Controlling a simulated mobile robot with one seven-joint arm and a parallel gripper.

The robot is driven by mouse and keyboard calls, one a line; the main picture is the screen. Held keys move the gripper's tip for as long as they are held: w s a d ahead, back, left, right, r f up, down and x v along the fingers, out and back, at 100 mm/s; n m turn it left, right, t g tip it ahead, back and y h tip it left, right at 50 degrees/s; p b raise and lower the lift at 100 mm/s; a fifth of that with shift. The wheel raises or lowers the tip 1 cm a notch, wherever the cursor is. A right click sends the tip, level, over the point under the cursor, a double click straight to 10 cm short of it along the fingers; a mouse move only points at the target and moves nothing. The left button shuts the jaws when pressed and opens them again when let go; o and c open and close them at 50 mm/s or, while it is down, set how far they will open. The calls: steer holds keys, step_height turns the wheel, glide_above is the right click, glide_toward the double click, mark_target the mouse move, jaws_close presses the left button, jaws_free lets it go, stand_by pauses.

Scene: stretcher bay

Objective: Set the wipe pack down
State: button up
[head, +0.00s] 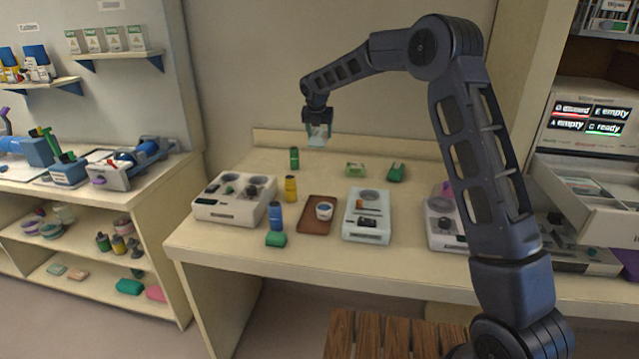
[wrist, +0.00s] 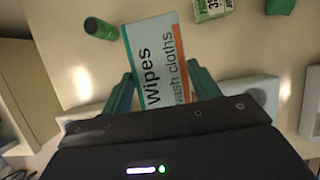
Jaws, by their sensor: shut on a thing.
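The wipe pack (wrist: 158,60) is white and pale blue with an orange stripe and the words "Wipes" and "wash cloths". My gripper (head: 318,125) is shut on it, with a green finger on each side in the wrist view (wrist: 163,85). In the head view the wipe pack (head: 318,138) hangs below the gripper, well above the back part of the table (head: 240,280). It touches nothing else that I can see.
A green cylinder (head: 294,157), a green-and-white pack (head: 355,169) and a green block (head: 396,172) stand at the table's back. Grey-white devices (head: 367,228), a brown tray (head: 313,226) and a yellow bottle (head: 290,189) stand nearer the front. Bare tabletop shows between the back items.

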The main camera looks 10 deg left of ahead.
step_height(320, 180, down, 19)
steer(key=shift+f, duration=0.15)
stand_by(0.5)
steer(key=shift+f, duration=0.15)
steer(key=o, duration=1)
